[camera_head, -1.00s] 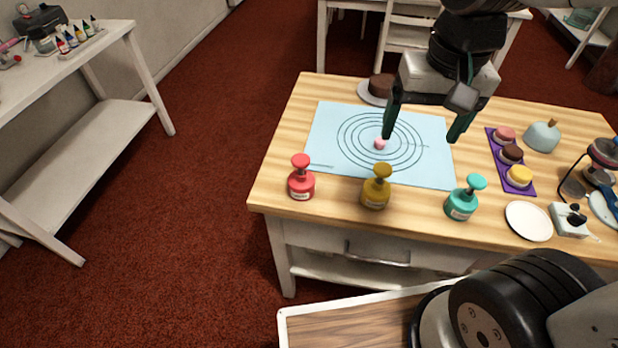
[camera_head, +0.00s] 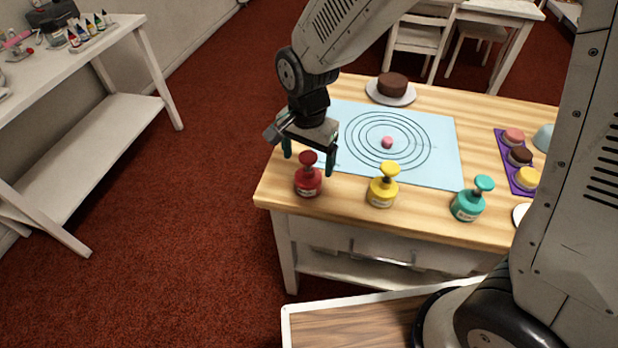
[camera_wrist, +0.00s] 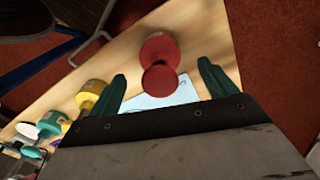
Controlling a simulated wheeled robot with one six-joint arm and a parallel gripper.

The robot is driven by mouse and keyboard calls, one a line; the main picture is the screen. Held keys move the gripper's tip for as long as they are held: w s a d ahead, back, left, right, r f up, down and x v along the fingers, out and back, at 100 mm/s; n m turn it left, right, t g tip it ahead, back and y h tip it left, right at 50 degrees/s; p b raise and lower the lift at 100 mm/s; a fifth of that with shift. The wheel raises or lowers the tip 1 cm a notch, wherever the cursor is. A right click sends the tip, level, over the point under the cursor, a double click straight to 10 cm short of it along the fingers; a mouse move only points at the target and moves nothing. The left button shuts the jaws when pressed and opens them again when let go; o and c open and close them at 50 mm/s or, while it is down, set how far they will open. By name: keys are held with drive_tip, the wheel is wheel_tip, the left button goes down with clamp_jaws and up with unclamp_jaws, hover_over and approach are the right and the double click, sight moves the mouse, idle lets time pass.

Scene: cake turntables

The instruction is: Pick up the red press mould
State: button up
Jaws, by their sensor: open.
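The red press mould (camera_head: 308,181) stands upright at the front left corner of the wooden table. It has a round knob on top and a pale label on its base. My gripper (camera_head: 309,164) is open above and around its knob, with one finger on each side in the head view. In the wrist view the red mould (camera_wrist: 160,58) shows between and just beyond the two green fingertips (camera_wrist: 161,80), with a gap on both sides. Nothing is held.
A yellow press mould (camera_head: 383,190) and a teal one (camera_head: 468,204) stand to the right along the front edge. A blue mat (camera_head: 440,150) with printed rings bears a small pink ball (camera_head: 387,142). A chocolate cake (camera_head: 392,84) is behind. A purple tray (camera_head: 507,158) holds small cakes.

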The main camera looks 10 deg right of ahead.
sight(308, 169)
wheel_tip(308, 169, down, 5)
drive_tip(key=shift+r, duration=0.2)
drive_tip(key=shift+c, duration=0.3)
drive_tip(key=c, duration=1.1)
drive_tip(key=shift+r, duration=0.2)
